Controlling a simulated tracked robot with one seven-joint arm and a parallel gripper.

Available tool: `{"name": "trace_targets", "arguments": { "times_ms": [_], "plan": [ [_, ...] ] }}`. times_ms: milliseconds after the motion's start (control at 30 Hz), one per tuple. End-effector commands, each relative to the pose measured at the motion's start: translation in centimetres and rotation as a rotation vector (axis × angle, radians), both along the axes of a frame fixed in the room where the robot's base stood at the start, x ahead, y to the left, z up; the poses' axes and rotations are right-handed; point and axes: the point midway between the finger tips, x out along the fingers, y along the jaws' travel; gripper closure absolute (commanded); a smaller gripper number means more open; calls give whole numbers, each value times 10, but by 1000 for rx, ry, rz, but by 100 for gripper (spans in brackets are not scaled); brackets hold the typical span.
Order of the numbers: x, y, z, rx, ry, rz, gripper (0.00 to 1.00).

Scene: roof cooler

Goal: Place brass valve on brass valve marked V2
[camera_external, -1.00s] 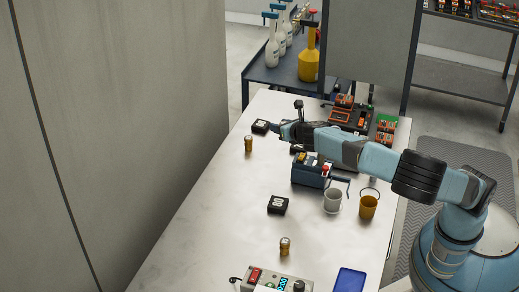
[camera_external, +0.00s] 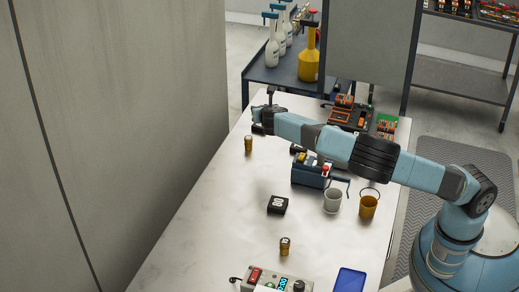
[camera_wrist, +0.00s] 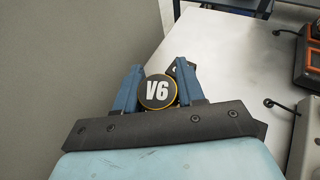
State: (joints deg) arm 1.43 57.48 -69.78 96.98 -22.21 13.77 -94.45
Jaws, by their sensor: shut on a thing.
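In the wrist view my gripper (camera_wrist: 158,88) is shut on a brass valve (camera_wrist: 158,91) whose dark round top reads V6, with a thin brass rim. In the external view my gripper (camera_external: 262,118) is over the far left end of the table, and the held valve cannot be made out there. One brass valve (camera_external: 248,144) stands upright just in front of my gripper. Another brass valve (camera_external: 285,246) stands near the front. Their markings are too small to read, so I cannot tell which is V2.
A black block with a white mark (camera_external: 278,205) sits mid-table. A control box (camera_external: 275,280) and blue tray (camera_external: 350,280) are in front. The left table strip is clear.

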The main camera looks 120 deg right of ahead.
Motion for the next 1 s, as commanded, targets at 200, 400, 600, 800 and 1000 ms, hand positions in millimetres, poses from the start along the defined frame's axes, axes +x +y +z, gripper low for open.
{"name": "trace_targets", "arguments": {
  "times_ms": [200, 400, 600, 800, 1000],
  "plan": [
    [20, -23, -34, 0, 3, 0, 97],
    [30, -33, -50, -1, -1, 0, 97],
    [35, -38, -59, 0, 2, 1, 97],
    [38, -39, -85, 0, 2, 1, 97],
    [37, -40, -92, 0, 0, 1, 97]
  ]
}}
